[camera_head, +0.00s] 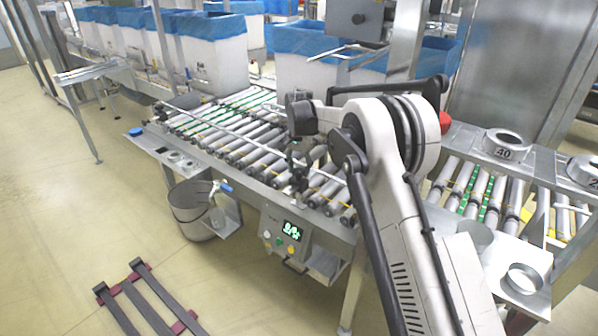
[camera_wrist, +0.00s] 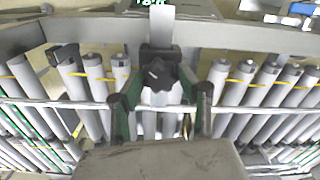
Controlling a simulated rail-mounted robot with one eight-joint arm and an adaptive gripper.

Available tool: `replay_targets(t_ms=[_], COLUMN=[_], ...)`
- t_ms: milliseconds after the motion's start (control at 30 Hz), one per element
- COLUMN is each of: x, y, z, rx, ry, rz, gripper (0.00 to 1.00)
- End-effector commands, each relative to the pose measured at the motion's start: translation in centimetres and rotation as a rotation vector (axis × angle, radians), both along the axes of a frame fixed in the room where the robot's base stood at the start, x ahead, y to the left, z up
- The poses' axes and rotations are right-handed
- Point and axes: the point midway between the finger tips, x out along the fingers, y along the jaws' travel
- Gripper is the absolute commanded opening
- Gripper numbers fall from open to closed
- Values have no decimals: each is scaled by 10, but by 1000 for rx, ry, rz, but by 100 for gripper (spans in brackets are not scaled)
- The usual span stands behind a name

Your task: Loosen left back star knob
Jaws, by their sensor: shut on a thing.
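A black star knob (camera_wrist: 158,75) sits on a dark clamp block at the upper middle of the wrist view, at the foot of a flat metal upright. My gripper (camera_wrist: 160,95) has one dark finger on each side of the knob and is shut on it. In the head view my gripper (camera_head: 298,160) is low over the front side rail of the roller conveyor (camera_head: 240,135). The knob is too small and too covered by my gripper to make out there.
A thin metal guide rail (camera_wrist: 60,104) runs across the rollers. A control box (camera_head: 284,238) with a lit display hangs below the conveyor. White bins with blue liners (camera_head: 213,50) stand behind. A grey bucket (camera_head: 192,210) hangs at the front left. Open floor lies left.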

Motion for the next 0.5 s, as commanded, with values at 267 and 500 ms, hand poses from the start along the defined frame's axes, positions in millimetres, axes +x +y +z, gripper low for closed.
replay_targets(t_ms=[267,500], x=[0,0], y=[0,1], z=[0,0], rx=[0,0], ry=[-1,-1], rz=[260,489], gripper=[9,9])
